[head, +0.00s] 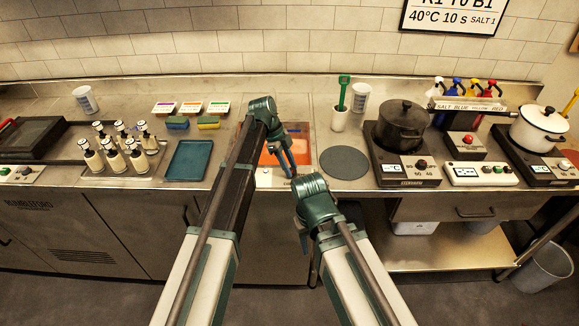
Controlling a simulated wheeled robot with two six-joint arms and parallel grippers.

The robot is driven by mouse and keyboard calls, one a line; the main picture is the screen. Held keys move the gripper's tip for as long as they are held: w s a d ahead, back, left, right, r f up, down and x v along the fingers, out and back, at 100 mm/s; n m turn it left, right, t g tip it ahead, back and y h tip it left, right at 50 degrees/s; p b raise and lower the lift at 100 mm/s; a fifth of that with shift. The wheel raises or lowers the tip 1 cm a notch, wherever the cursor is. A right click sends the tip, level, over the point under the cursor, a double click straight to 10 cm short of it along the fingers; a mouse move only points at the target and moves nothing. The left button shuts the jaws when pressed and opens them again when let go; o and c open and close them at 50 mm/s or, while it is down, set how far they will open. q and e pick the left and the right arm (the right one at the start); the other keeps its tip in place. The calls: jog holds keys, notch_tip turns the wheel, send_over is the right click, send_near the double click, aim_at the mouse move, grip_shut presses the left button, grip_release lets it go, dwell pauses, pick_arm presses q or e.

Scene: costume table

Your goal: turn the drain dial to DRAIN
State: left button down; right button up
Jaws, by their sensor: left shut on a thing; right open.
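The sink basin (268,158) in the middle of the counter holds orange-red liquid. A small pale label plate (264,176) sits at the sink's front edge. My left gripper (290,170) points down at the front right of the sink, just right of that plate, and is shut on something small. This is probably the drain dial, but the fingers and wrist cover it, so its setting cannot be read. My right gripper (299,226) is open, lower down in front of the counter, mostly hidden by its own wrist, with nothing seen in it.
A dark round mat (345,162) lies right of the sink. A blue tray (188,160) and several pump bottles (112,160) stand to the left. A black pot (402,124) and a white pot (539,127) stand on hotplates to the right. A white cup (339,120) holds a green tool.

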dwell(0.4)
pick_arm(q)
jog(key=c, duration=0.5)
grip_release()
jog(key=shift+r, duration=0.1)
jog(key=p+v, duration=1.2)
jog(key=v, duration=0.1)
jog(key=shift+a+r+p, duration=0.15)
jog(key=shift+r+p, duration=0.1)
jog(key=shift+p, duration=0.1)
